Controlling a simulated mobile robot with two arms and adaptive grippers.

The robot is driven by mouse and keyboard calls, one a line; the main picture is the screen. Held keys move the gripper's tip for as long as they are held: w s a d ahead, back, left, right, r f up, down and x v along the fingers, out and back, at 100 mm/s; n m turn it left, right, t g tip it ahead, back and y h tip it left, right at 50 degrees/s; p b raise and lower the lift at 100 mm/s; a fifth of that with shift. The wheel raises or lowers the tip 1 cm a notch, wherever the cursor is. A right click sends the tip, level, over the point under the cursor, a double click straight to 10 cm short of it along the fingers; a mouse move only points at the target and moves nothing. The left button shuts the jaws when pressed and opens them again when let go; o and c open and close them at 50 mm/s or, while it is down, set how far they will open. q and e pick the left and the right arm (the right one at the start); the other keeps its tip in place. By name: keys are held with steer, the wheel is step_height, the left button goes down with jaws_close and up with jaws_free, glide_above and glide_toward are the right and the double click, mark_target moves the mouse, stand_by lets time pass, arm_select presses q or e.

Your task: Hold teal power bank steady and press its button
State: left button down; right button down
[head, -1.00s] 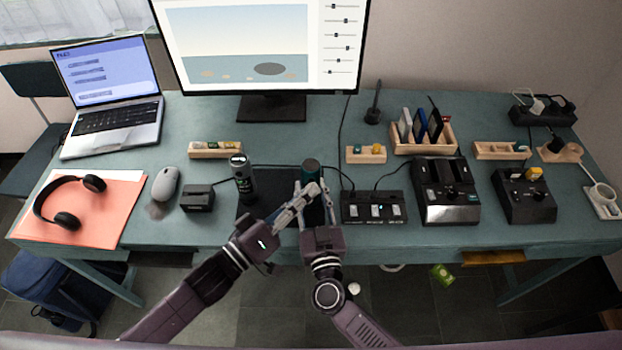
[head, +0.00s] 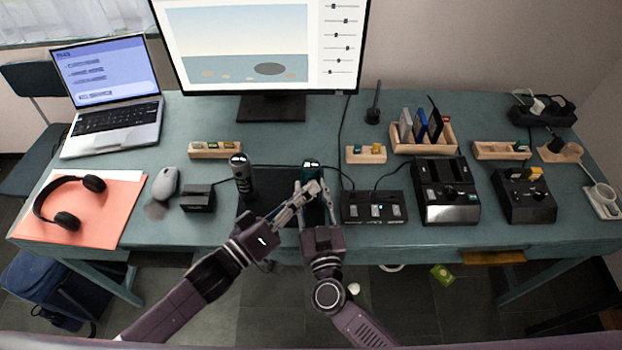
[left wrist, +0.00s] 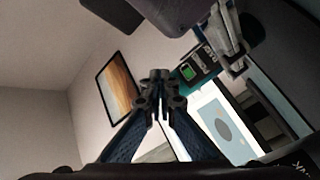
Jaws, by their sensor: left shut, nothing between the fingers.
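The teal power bank (head: 311,173) stands upright at the desk's front middle, its lower part hidden by my grippers. In the left wrist view the power bank (left wrist: 196,68) shows a small lit green display on a dark face. My right gripper (head: 316,199) has its fingers around the power bank; it also shows beside the bank in the left wrist view (left wrist: 230,42). My left gripper (head: 313,188) is shut and empty, its tips in front of the bank in the head view. In the left wrist view its closed tips (left wrist: 160,88) appear left of the bank; contact cannot be told.
A dark cylinder (head: 242,178) stands to the left on a black mat (head: 257,208). A black switch box (head: 373,207) lies close on the right, with a larger dark device (head: 445,190) beyond it. The monitor (head: 270,107) stands behind.

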arm_select(q)
steer(key=shift+s, duration=0.7)
steer(key=shift+s, duration=2.5)
arm_select(e)
steer(key=c, duration=1.4)
jaws_free()
steer(key=shift+o, duration=0.2)
